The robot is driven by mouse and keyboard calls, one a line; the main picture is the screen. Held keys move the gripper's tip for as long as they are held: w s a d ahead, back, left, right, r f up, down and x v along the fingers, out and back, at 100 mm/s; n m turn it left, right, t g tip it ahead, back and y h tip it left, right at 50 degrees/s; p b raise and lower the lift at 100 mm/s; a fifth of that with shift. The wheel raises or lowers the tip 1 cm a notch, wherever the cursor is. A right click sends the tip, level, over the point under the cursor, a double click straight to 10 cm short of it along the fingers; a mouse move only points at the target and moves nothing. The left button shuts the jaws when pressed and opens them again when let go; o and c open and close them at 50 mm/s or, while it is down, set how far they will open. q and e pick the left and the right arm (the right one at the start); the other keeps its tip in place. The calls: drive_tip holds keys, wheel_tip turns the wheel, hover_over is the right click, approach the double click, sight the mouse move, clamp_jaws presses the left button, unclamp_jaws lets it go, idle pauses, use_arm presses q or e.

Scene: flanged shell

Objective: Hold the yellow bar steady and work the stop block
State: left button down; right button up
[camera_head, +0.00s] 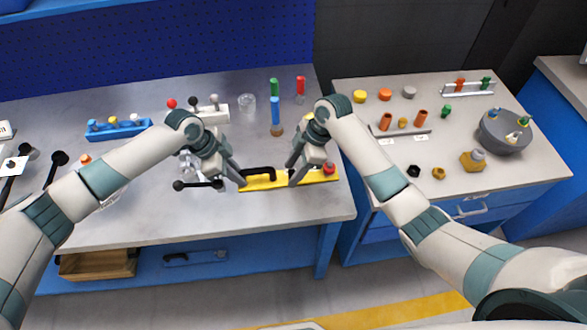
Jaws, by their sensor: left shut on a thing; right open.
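The yellow bar (277,182) lies flat near the front right of the left workbench, with a black handle on its left part. A red piece (329,168) sits at its right end; I cannot tell for certain whether it is part of the stop block. My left gripper (242,184) is at the bar's left end and is shut on it, as far as this view shows. My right gripper (294,180) is open over the bar's middle, right of the handle. Its fingers hide part of the bar, and I cannot tell whether they touch anything.
A blue rack (118,133) and a white block with knobs (214,114) stand farther back on the left. A gap separates the right bench (440,140), which holds a grey round tray (505,133).

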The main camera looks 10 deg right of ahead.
clamp_jaws()
drive_tip(key=shift+d, duration=1.9)
unclamp_jaws()
drive_tip(key=shift+a, duration=0.1)
drive_tip(key=shift+r, duration=0.15)
drive_tip(key=v, duration=1.1)
drive_tip(key=shift+d+r, duration=0.25)
drive_tip(key=shift+r, duration=0.05)
